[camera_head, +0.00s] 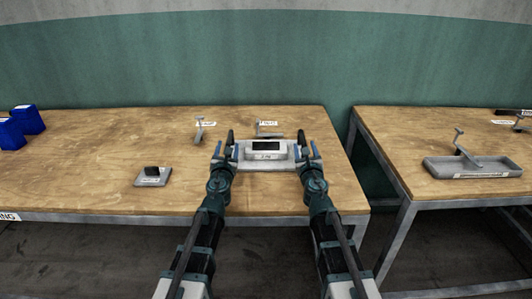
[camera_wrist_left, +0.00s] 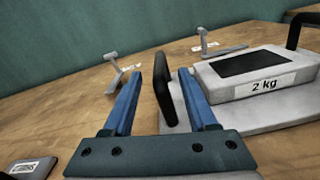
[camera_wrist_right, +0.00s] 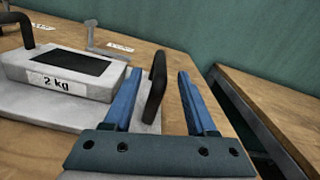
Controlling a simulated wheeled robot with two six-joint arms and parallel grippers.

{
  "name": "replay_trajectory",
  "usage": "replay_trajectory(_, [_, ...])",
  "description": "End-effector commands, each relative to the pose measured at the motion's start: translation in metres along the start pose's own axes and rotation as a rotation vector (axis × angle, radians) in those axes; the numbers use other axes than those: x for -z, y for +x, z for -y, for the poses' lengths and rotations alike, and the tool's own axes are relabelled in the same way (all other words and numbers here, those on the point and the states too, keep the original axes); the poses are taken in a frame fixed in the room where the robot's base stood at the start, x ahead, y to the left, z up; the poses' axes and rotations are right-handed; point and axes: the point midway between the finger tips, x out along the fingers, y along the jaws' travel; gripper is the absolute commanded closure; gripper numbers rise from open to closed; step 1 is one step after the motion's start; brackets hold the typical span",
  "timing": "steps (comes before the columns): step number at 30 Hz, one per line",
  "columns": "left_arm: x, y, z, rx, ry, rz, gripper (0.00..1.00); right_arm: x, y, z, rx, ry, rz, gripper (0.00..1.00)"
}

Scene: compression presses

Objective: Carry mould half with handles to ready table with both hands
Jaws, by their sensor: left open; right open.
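The mould half is a pale grey block marked "2 kg" (camera_head: 268,155) with a dark rectangle on top, on a grey plate with an upright black handle at each end. It lies flat on the left wooden table. My left gripper (camera_head: 226,150) is open, its blue fingers on either side of the left handle (camera_wrist_left: 163,90). My right gripper (camera_head: 306,150) is open around the right handle (camera_wrist_right: 156,88) in the same way. Gaps show between fingers and handles. I cannot tell which table is called ready.
A second wooden table (camera_head: 390,135) stands right, across a gap, carrying a grey tray (camera_head: 432,170) with a metal stand. On the left table are a small grey plate with a black knob (camera_head: 152,178), small metal stands (camera_head: 199,132) behind, and blue boxes (camera_head: 28,118) far left.

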Motion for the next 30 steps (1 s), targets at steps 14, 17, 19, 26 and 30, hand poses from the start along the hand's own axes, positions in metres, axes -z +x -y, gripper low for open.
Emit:
replay_trajectory(14, [0.0, 0.064, 0.0, 0.001, 0.0, 0.0, 0.42, 0.0, 0.064, 0.0, 0.0, 0.0, 0.0, 0.43])
replay_trajectory(17, [0.0, 0.064, 0.0, 0.001, 0.0, 0.0, 0.42, 0.0, 0.064, 0.0, 0.0, 0.0, 0.0, 0.43])
replay_trajectory(19, [0.0, 0.063, 0.0, 0.0, 0.0, 0.0, 0.42, 0.0, 0.063, 0.0, 0.0, 0.0, 0.0, 0.43])
replay_trajectory(26, [0.0, 0.063, 0.0, 0.0, 0.0, 0.0, 0.71, 0.0, 0.063, 0.0, 0.0, 0.0, 0.0, 0.72])
replay_trajectory(30, [0.0, 0.063, 0.0, 0.0, 0.0, 0.0, 0.96, 0.0, 0.063, 0.001, 0.001, 0.0, 0.0, 0.97])
